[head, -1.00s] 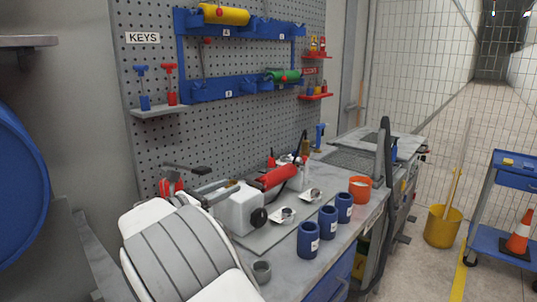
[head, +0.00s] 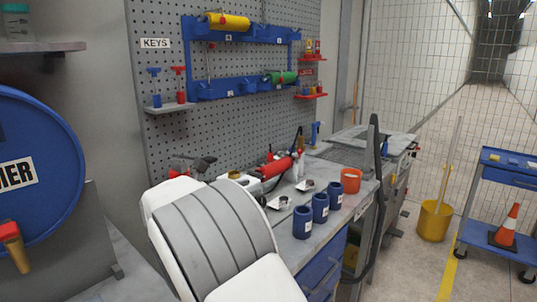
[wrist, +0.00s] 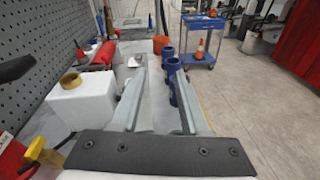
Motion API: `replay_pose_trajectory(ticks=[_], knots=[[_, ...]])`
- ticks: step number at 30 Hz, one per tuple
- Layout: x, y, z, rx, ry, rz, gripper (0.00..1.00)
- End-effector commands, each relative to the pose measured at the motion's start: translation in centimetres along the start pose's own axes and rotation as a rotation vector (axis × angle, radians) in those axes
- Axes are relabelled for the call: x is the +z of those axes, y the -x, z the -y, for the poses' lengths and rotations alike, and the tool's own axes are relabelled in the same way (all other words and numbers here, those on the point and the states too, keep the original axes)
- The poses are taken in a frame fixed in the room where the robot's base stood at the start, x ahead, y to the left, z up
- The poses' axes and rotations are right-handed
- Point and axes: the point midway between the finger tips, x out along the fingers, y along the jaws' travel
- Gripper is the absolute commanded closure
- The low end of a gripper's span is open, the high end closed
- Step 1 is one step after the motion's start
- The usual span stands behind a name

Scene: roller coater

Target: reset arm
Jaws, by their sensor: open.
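My arm fills the lower middle of the head view as a white and grey link, and it hides the near part of the workbench (head: 338,216). The gripper itself does not show in the head view. In the wrist view my gripper (wrist: 160,85) is open, its two long grey fingers spread apart with nothing held between them. Below and beyond the fingers lies the grey bench top. Blue cups (wrist: 173,68) stand close by the right finger, and a white container (wrist: 85,103) stands to the left of the left finger.
A red roller (head: 275,168) lies on the bench by the pegboard (head: 235,125). Several blue cups (head: 302,222) and an orange tub (head: 351,181) line the bench's right side. A blue drum (head: 40,170) stands at left, a blue cart (head: 505,175) at right.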

Motion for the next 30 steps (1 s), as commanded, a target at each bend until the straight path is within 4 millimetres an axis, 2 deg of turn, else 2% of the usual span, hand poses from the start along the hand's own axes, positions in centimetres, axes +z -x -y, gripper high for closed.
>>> replay_pose_trajectory(ticks=[1,6,9,14,21,30], knots=[[1.3,-1.1,1.8,-0.039,-0.051,-0.047,0.55],[3.9,-3.8,8.1,-0.179,-0.261,-0.213,0.55],[5.3,-4.6,12.2,-0.27,-0.405,-0.308,0.55],[7.0,-4.5,18.4,-0.413,-0.647,-0.441,0.55],[9.0,-1.9,26.4,-0.622,-1.024,-0.598,0.55],[10.2,3.7,33.8,-0.874,-1.514,-0.726,0.55]])
